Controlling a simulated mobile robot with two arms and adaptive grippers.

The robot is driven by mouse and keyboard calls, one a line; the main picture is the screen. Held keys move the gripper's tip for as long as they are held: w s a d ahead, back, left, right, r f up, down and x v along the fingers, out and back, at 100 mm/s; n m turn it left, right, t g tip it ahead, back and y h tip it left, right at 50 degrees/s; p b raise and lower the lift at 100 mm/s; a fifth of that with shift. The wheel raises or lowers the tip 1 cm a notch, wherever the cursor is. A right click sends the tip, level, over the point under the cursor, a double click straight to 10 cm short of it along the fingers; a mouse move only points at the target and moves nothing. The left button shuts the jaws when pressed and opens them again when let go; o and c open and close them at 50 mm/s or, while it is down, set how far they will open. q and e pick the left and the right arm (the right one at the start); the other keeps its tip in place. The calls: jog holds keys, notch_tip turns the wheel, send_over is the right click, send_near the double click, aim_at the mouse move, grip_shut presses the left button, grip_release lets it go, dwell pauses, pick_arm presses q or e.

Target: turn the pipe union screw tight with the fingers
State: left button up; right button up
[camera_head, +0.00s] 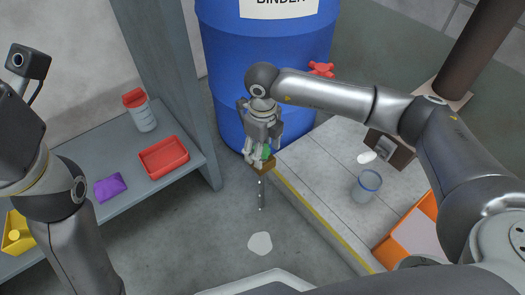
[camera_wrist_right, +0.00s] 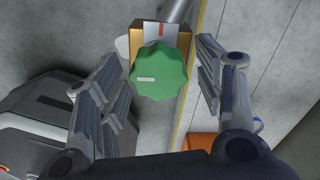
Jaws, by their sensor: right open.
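The union screw is a green lobed knob (camera_wrist_right: 160,72) in the right wrist view, with a small pale label on its face. It sits in front of a brass-coloured block (camera_wrist_right: 146,30) with a white plate and a red mark. In the head view only a bit of the green knob (camera_head: 266,152) shows between my fingers, above the brown block (camera_head: 263,167). My right gripper (camera_head: 258,160) is open, its fingers on either side of the knob. In the wrist view gaps show between the knob and both fingers (camera_wrist_right: 158,66). My left arm shows at the left, but its gripper does not.
A blue drum (camera_head: 240,70) stands behind my right gripper. A grey shelf (camera_head: 130,185) holds a red tray (camera_head: 164,158), a jar (camera_head: 140,110) and a purple item (camera_head: 110,187). A glass jar (camera_head: 366,187) stands on the tiled ledge at right. A pale patch (camera_head: 260,243) lies on the floor.

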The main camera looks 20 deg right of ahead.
jog(key=c, duration=1)
jog(key=shift+p, duration=0.3)
